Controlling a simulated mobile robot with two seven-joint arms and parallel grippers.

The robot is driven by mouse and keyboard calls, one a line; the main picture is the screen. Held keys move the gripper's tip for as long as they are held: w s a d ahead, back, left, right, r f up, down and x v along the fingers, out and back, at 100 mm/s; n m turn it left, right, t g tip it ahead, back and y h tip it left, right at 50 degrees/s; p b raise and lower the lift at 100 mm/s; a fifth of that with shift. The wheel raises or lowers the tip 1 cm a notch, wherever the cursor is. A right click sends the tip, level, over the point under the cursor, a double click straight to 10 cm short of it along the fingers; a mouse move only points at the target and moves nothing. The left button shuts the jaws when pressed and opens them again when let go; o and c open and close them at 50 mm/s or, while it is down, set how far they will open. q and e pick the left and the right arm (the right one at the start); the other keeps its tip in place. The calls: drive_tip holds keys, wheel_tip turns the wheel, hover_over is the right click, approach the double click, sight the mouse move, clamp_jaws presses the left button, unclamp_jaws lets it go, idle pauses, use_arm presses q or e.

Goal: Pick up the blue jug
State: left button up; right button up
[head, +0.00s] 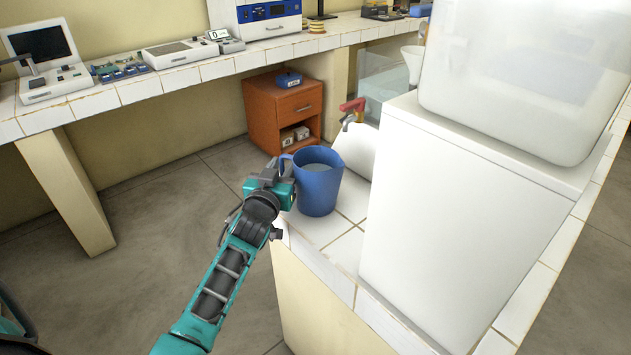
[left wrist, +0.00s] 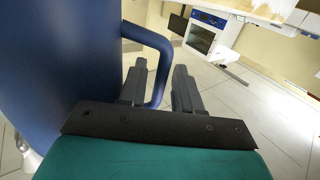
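The blue jug (head: 319,188) stands upright on the near left corner of the white tiled counter. It has pale liquid in it, and its handle (head: 284,160) faces left. My left gripper (head: 283,180) is at the handle side of the jug. In the left wrist view the jug's body (left wrist: 60,55) fills the left side. Its handle (left wrist: 160,70) passes between the two fingers of my left gripper (left wrist: 159,85). The fingers are apart, with small gaps beside the handle. My right gripper is not in view.
A large white box-shaped unit (head: 450,200) stands on the counter (head: 322,229) right of the jug. A red-handled tap (head: 352,110) is behind the jug. An orange cabinet (head: 285,108) stands beyond. Floor (head: 130,240) left of the counter is clear.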

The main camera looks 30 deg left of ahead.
use_arm(q)
clamp_jaws()
idle(1.4)
drive_tip(key=shift+r, duration=0.15)
